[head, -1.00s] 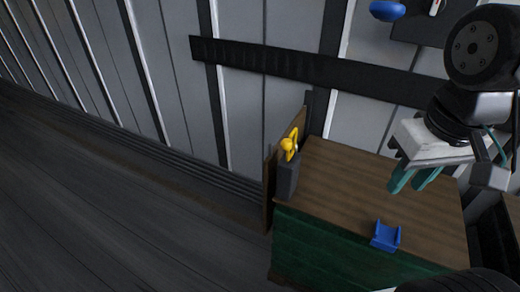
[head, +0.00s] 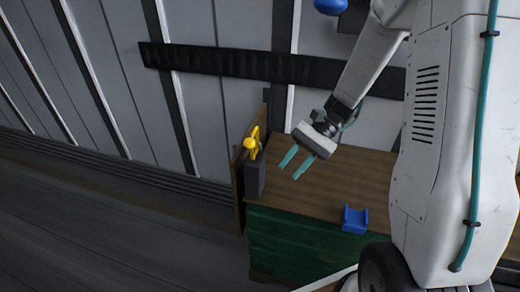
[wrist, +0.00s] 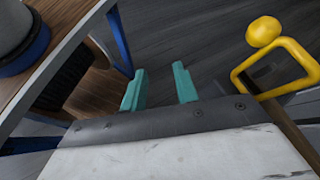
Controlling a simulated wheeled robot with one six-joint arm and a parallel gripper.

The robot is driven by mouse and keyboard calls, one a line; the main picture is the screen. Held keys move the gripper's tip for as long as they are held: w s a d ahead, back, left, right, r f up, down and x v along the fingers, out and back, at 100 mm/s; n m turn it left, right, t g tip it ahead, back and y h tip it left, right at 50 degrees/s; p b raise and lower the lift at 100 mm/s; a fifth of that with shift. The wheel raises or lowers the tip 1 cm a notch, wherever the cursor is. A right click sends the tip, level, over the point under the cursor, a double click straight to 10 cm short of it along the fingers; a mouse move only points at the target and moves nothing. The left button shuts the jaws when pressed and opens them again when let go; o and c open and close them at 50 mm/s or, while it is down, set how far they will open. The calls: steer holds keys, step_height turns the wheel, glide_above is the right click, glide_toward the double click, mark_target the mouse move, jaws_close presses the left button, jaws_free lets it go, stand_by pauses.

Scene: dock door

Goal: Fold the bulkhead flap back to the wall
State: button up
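A brown upright panel (head: 239,190), which looks like the bulkhead flap, stands nearly edge-on at the left end of the green bench in the head view. A yellow handle (head: 252,146) with a rounded knob sits above a dark grey block (head: 255,177) beside the panel. My gripper (head: 290,170) has teal fingers, spread apart and empty, above the bench top to the right of the handle, not touching it. In the wrist view the fingers (wrist: 157,72) are apart, with the yellow loop and knob (wrist: 264,32) to their right. Part of the panel is hidden behind the block.
The wooden bench top (head: 320,190) carries a blue cradle-shaped bracket (head: 355,219) near its front edge. A dark slotted rail (head: 220,65) runs along the ribbed wall behind. A blue rounded thing (head: 330,6) shows at the top. Floor left of the panel (head: 120,220) is clear.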

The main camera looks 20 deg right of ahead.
steer(key=w+d+f+m+t+y, duration=0.1)
steer(key=w+f+m+t+y, duration=0.1)
steer(key=w+f+m+t, duration=0.1)
steer(key=w+d+f+m+t+y, duration=0.1)
steer(key=w+f+m+t, duration=0.3)
steer(key=w, duration=0.4)
steer(key=w+d+f+m+t+y, duration=0.2)
steer(key=w+d+f+m+t, duration=0.1)
steer(key=w+f+m+t, duration=0.1)
steer(key=shift+w+f+m+y, duration=0.15)
steer(key=shift+w+f+m, duration=0.1)
steer(key=shift+w, duration=0.2)
steer(key=shift+w+f+m+y, duration=0.15)
steer(key=shift+w+m, duration=0.1)
steer(key=shift+w, duration=0.2)
steer(key=shift+m+t, duration=0.3)
steer(key=shift+t, duration=0.1)
steer(key=x, duration=0.7)
steer(key=shift+w+r, duration=0.3)
steer(key=shift+w, duration=0.1)
steer(key=shift+w+a, duration=0.2)
steer(key=shift+a, duration=0.05)
jaws_close()
